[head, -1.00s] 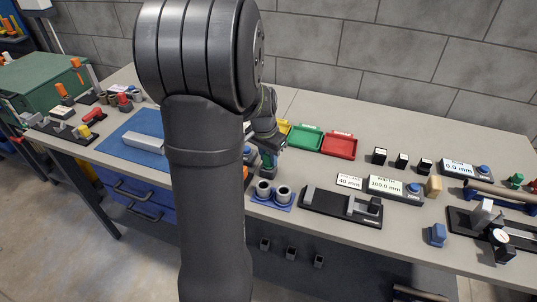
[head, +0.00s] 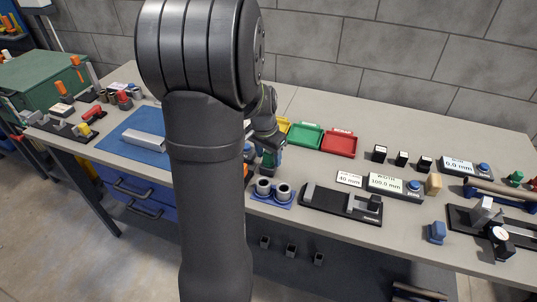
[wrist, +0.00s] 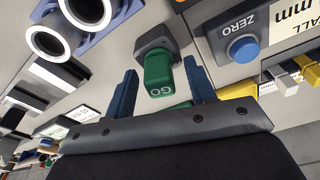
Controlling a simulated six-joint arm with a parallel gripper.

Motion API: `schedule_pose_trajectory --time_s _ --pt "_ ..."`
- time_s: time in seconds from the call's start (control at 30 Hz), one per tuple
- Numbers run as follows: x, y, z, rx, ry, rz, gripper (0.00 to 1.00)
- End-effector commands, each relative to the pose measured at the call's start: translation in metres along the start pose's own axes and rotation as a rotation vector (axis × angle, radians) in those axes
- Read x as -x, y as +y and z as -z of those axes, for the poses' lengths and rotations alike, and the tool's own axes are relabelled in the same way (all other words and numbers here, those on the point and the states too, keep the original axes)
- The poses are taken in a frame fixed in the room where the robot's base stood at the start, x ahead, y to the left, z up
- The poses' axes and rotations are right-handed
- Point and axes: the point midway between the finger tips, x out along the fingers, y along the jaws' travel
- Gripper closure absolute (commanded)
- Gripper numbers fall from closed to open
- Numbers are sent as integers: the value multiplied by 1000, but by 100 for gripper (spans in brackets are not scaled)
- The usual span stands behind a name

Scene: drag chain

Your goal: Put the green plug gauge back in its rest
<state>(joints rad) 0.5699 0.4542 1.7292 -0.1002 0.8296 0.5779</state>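The green plug gauge (wrist: 158,76) shows its end marked GO in the wrist view. It stands at a dark grey block (wrist: 155,46), which looks like its rest; how deep it sits is hidden. My gripper (wrist: 163,88) has its two blue fingers apart, one on each side of the green gauge, with visible gaps between. In the head view my gripper (head: 268,170) is low over the bench behind the blue ring stand, partly hidden by my arm, and the gauge cannot be made out clearly.
The blue stand with two metal rings (head: 270,199) is close in front of my gripper. A display with a blue ZERO button (wrist: 243,50) is to the right in the wrist view. Green (head: 306,137) and red (head: 339,144) trays lie behind. A black fixture (head: 342,204) is at right.

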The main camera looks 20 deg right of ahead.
Motion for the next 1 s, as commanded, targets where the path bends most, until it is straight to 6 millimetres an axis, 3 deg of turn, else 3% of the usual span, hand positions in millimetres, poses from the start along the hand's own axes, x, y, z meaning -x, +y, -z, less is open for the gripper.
schedule_pose_trajectory --time_s 0.17,0.33,0.8,1.0 --pt "1 0 0 0 0 0 49" --pt "17 0 0 0 2 1 49" --pt "127 -1 0 0 4 3 49" --pt "160 0 0 0 2 2 49"
